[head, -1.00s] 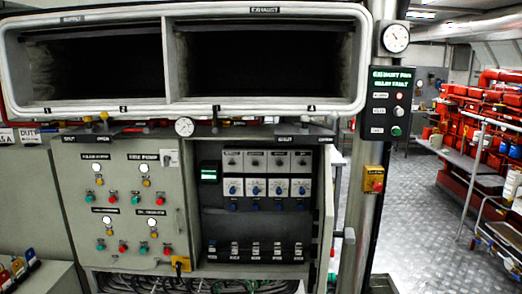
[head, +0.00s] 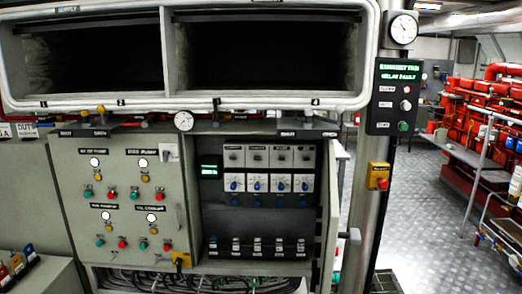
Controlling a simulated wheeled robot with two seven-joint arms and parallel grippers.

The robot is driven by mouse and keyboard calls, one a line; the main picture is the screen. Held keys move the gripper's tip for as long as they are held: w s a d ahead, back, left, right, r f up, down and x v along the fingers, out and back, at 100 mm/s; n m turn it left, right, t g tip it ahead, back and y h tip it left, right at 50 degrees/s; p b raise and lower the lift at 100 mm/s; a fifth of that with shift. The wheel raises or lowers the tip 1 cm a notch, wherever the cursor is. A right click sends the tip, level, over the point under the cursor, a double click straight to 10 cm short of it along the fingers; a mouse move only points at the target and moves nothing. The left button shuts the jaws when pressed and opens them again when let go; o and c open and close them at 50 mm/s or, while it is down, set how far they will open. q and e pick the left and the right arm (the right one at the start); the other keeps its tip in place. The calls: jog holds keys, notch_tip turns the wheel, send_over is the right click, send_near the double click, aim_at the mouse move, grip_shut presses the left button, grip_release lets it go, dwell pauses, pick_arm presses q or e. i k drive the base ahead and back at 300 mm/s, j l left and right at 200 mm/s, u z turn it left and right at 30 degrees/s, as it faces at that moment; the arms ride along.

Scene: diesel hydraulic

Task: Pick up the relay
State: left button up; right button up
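An open electrical cabinet (head: 318,215) stands in the middle of the head view. Inside it, a row of grey-white modules (head: 257,156) sits above a row of white modules with blue knobs (head: 257,183). Several small light-coloured plug-in units (head: 257,244) stand in a row on the lower shelf. These look like relays, but I cannot tell which one is the relay meant. A small green-lit display (head: 209,171) is at the cabinet's upper left. The wall display (head: 399,72) reads "exhaust fan relay fault". Neither of my grippers is in view.
A grey panel with lamps and buttons (head: 130,184) is left of the cabinet. A wide duct frame (head: 270,105) overhangs above. A yellow switch box (head: 378,176) is on the post at right. Clear metal floor (head: 425,210) lies right, before red pipework (head: 480,100).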

aim_at(213, 239)
jog(key=i+j+u, duration=0.3)
jog(key=j, duration=0.2)
jog(key=i+j+z, duration=0.15)
jog(key=i+j, duration=0.15)
jog(key=i+j+z, duration=0.15)
jog(key=i+j, duration=0.15)
jog(key=j, duration=0.2)
